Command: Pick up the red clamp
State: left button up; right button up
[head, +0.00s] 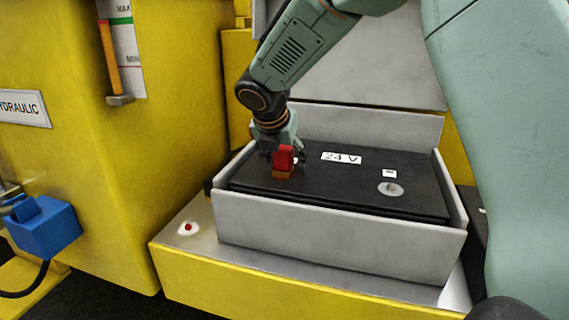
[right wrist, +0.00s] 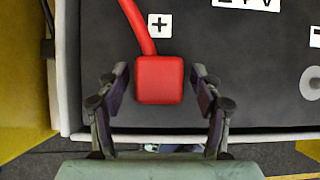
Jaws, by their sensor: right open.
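The red clamp (head: 284,158) stands on an orange-brown post on the dark top of the battery (head: 320,184), at its left end. My right gripper (head: 282,157) comes down over it from above. In the right wrist view the red clamp (right wrist: 160,80) shows as a red block with a red cable running up and left from it. The right gripper (right wrist: 160,98) is open, with one finger on each side of the clamp and a visible gap on both sides. My left gripper is not in view.
The battery sits in a grey open box (head: 330,228) on a yellow ledge (head: 300,292). A yellow tank (head: 150,150) stands to the left, with a blue box (head: 45,224) at its side. A "+" label (right wrist: 159,25) lies beside the cable.

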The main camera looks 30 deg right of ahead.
jog(key=shift+w+d+f, duration=0.15)
jog(key=shift+d+f, duration=0.1)
jog(key=shift+f, duration=0.15)
jog(key=shift+a+r, duration=0.15)
jog(key=shift+a, duration=0.15)
jog(key=shift+c, duration=0.7)
jog(key=shift+d, duration=0.3)
jog(key=c, duration=0.6)
jog(key=shift+a, duration=0.25)
jog(key=c, duration=0.5)
jog(key=shift+w+d, duration=0.1)
jog(key=shift+d, duration=0.05)
grip_shut()
